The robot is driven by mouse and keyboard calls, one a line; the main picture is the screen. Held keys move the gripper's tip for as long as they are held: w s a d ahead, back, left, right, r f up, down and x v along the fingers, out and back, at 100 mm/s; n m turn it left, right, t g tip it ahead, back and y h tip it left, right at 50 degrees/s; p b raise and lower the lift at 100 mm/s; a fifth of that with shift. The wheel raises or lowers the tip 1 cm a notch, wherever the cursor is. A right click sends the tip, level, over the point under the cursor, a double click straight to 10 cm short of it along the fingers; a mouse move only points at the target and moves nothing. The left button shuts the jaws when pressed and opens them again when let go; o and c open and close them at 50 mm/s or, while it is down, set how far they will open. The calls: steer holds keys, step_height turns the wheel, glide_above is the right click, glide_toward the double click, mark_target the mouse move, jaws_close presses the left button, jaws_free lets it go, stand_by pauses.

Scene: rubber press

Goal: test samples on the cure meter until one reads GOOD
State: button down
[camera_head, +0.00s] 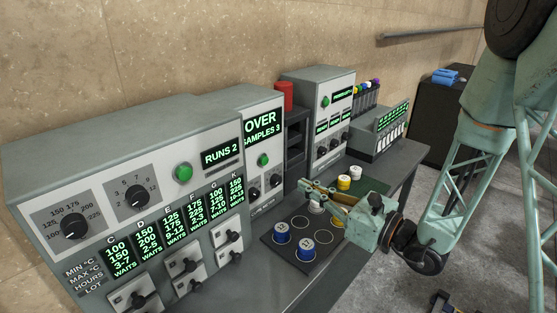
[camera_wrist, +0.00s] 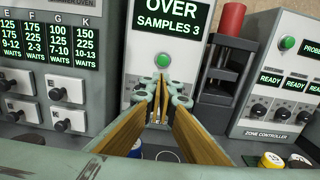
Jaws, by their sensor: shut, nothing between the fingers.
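The meter (camera_head: 249,125) has a lit display (camera_head: 262,128) that reads OVER and SAMPLES 3, with a green button (camera_head: 264,160) below it. In the wrist view its display (camera_wrist: 168,17) and green button (camera_wrist: 163,60) are straight ahead of my fingertips. My gripper (camera_head: 303,185) is shut and empty, pointing at the front of the meter above the black tray (camera_head: 318,262). It also shows in the wrist view (camera_wrist: 160,97). Two blue samples with white tops, one at the left (camera_head: 282,233) and one nearer the front (camera_head: 306,249), stand on the tray. My gripper hides part of the tray.
The oven panel (camera_head: 110,180) at left shows RUNS 2 and several WAITS columns. A red cylinder (camera_head: 284,96) tops a dark press beside the meter. The zone controller (camera_head: 318,110) stands farther right. Yellow (camera_head: 344,182) and white-topped (camera_head: 356,173) pieces lie behind my gripper.

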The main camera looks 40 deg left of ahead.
mark_target(266, 162)
steer(key=shift+w+d+r, duration=0.2)
steer(key=shift+w+r, duration=0.05)
steer(key=shift+r, duration=0.3)
steer(key=shift+a, duration=0.1)
steer(key=shift+w+a+b, duration=0.1)
steer(key=shift+w+a, duration=0.2)
steer(key=shift+a, duration=2)
steer(key=shift+w+a+b, duration=0.15)
steer(key=shift+w+a, duration=0.15)
steer(key=shift+a, duration=1.95)
steer(key=shift+w+a+b, duration=0.1)
steer(key=shift+w+a, duration=0.2)
steer(key=shift+a, duration=2)
steer(key=shift+a+b, duration=0.3)
steer(key=shift+a, duration=0.6)
steer(key=shift+w, duration=0.1)
steer(key=shift+d, duration=0.1)
steer(key=shift+d+f, duration=0.1)
steer(key=shift+d, duration=0.6)
steer(key=s+d, duration=0.1)
steer(key=d, duration=1.1)
steer(key=shift+s+d, duration=0.15)
steer(key=shift+s, duration=0.25)
